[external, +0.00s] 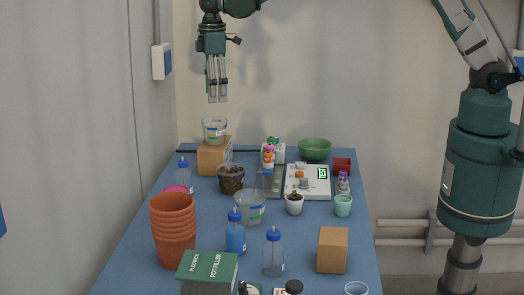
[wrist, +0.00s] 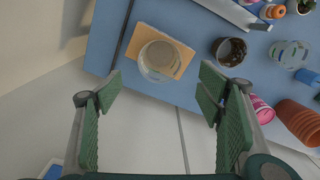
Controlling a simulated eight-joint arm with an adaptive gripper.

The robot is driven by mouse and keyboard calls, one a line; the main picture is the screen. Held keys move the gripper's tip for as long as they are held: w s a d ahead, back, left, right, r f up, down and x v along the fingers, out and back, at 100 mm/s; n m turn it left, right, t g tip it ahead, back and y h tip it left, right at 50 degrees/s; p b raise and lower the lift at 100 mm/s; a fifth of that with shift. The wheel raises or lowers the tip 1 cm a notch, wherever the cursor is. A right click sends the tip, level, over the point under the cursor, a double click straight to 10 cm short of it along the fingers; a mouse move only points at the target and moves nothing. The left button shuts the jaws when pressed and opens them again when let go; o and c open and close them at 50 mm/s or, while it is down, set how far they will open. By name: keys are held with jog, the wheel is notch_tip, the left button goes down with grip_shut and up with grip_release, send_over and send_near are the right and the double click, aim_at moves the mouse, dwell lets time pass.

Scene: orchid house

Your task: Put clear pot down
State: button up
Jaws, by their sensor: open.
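A clear pot (external: 214,130) stands upright on a cardboard box (external: 215,156) at the back left of the blue table. In the wrist view the same pot (wrist: 160,62) sits on the box (wrist: 134,47), beyond my fingertips. My gripper (external: 217,98) hangs fingers down above the pot, apart from it. In the wrist view my gripper (wrist: 160,92) is open with nothing between its fingers. A second clear pot (external: 250,208) with blue and green marks stands mid-table.
A dark-filled pot (external: 231,180) stands right of the box. Terracotta pots (external: 173,230), blue-capped bottles (external: 235,236), a white scale (external: 307,184) and a green bowl (external: 315,148) crowd the table (external: 135,248). The air around my gripper is clear.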

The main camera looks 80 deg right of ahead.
jog(key=s+a+r+m+t, duration=0.1)
jog(key=s+a+r+t, duration=0.1)
jog(key=s+r, duration=0.8)
jog(key=s+a+r+m+t, duration=0.1)
jog(key=s+a+r, duration=0.2)
jog(key=s+r, duration=0.75)
jog(key=s+a+f+m+t, duration=0.1)
jog(key=s+f+t, duration=0.1)
jog(key=s, duration=1.2)
jog(key=s+a+f+m+t, duration=0.1)
jog(key=s+a+f+t, duration=0.1)
jog(key=s, duration=1.2)
jog(key=shift+s+m, duration=0.3)
jog(key=shift+s, duration=0.05)
jog(key=shift+f, duration=0.15)
notch_tip(320, 180, down, 26)
jog(key=b, duration=2.5)
jog(key=shift+r+b, duration=0.25)
jog(key=shift+b, duration=0.1)
